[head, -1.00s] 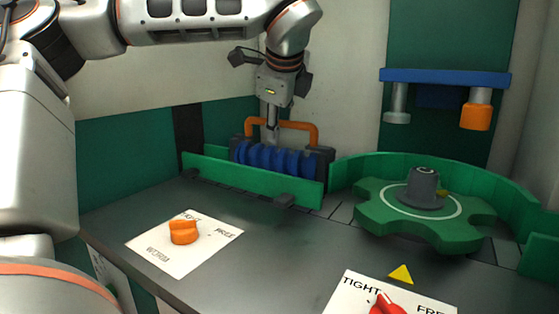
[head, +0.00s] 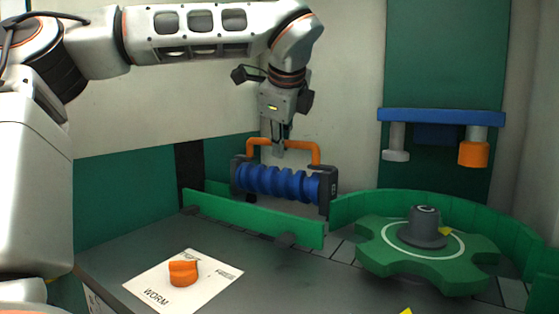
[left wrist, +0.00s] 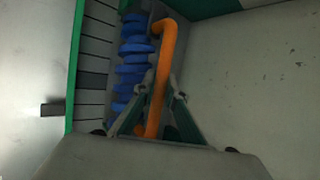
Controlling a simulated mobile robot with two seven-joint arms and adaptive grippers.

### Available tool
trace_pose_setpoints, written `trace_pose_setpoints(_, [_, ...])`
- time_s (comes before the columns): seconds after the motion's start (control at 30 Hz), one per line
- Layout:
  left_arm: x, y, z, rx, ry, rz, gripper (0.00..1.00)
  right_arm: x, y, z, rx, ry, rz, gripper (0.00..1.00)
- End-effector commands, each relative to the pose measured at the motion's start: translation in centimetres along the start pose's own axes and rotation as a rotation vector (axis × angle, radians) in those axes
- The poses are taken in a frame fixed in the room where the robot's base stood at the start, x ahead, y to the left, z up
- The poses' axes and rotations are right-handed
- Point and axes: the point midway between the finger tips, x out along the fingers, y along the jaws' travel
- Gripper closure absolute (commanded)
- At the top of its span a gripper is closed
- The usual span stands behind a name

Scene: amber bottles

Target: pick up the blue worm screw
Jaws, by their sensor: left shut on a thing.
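The blue worm screw (head: 277,184) sits between dark grey end blocks with an orange handle (head: 317,152) arched over it. In the head view it hangs raised, its lower part behind the top of a green wall. My left gripper (head: 279,152) points down from above and is shut on the orange handle. In the left wrist view the fingers (left wrist: 158,95) close around the orange bar (left wrist: 163,75), with the blue screw threads (left wrist: 133,60) beside it. My right gripper is not in view.
A low green wall (head: 250,218) stands in front of the screw. A green gear wheel (head: 375,245) with a grey hub is to the right. A white card (head: 205,284) marked WORM bears an orange knob (head: 183,273). A blue bracket (head: 440,117) is on the back wall.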

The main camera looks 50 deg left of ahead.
Motion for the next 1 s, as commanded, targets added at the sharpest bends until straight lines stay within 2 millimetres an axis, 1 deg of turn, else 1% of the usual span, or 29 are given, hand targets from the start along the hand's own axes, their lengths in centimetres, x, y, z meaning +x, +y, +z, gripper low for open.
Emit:
trace_pose_setpoints(0.03, [-1.6, -1.0, 0.7, -0.009, -0.001, -0.015, 1.0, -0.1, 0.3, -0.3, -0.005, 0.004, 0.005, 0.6])
trace_pose_setpoints(0.1, [-2.7, -1.8, 1.2, -0.009, -0.001, -0.016, 1.0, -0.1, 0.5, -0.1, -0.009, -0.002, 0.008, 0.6])
trace_pose_setpoints(0.27, [-4.5, -3.1, 1.9, -0.007, 0.0, -0.014, 1.0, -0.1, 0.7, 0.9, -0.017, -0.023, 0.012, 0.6])
trace_pose_setpoints(0.5, [-6.4, -4.3, 2.6, -0.004, 0.001, -0.011, 1.0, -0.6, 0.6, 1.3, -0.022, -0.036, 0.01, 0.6])
trace_pose_setpoints(0.57, [-6.7, -3.8, 2.0, -0.001, 0.001, -0.009, 1.0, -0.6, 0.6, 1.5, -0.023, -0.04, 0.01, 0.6])
trace_pose_setpoints(0.77, [-8.3, -2.4, 0.4, 0.0, 0.002, -0.01, 1.0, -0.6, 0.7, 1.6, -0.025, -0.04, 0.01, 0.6])
trace_pose_setpoints(0.87, [-9.5, -1.4, -0.6, 0.0, 0.002, -0.01, 1.0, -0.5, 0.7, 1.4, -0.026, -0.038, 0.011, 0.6])
trace_pose_setpoints(1.0, [-11.5, 0.2, -2.5, 0.001, 0.003, -0.013, 1.0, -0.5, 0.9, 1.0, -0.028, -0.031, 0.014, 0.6])
